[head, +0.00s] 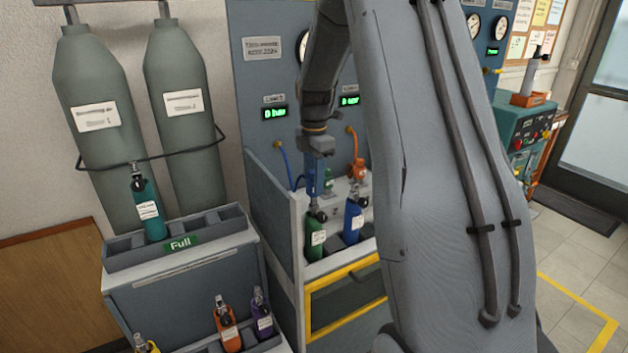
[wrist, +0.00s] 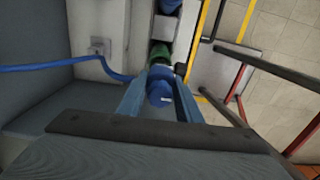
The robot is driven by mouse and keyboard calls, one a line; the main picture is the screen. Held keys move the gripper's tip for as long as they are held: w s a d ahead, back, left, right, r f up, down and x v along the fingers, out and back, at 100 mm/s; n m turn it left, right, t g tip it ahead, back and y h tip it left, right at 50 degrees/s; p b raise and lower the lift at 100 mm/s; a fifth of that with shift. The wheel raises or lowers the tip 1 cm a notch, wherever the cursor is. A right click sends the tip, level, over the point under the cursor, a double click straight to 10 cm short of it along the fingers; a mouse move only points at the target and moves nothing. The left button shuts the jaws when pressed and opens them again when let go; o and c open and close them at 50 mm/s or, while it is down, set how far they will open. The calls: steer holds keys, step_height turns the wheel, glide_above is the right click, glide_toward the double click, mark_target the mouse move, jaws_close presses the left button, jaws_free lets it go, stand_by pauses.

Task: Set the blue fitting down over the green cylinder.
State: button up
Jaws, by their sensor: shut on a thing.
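The blue fitting (wrist: 160,88) is held between the two fingers of my gripper (wrist: 160,103) in the wrist view. In the head view the blue fitting and fingers are hard to tell apart, below the grey end of my arm; my gripper (head: 312,180) points straight down there. The green cylinder (head: 315,238) stands upright in the bench bay, directly below the gripper. It also shows in the wrist view (wrist: 158,55), just beyond the fitting and partly hidden by it. I cannot tell whether the fitting touches the cylinder's top.
A blue cylinder (head: 353,222) stands close right of the green one. An orange fitting (head: 357,167) hangs behind. A blue hose (wrist: 60,67) runs towards the fitting. A side panel (head: 270,215) stands close left. A rack marked Full (head: 180,243) holds a teal cylinder (head: 146,207).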

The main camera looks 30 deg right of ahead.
steer(key=shift+f+b, duration=0.45)
steer(key=shift+f, duration=1)
stand_by(0.6)
steer(key=o, duration=1.3)
steer(key=shift+o, duration=0.2)
steer(key=shift+r, duration=0.1)
step_height(320, 180, up, 8)
steer(key=b, duration=0.2)
steer(key=shift+f+b, duration=0.2)
steer(key=shift+b, duration=0.1)
steer(key=shift+s, duration=0.1)
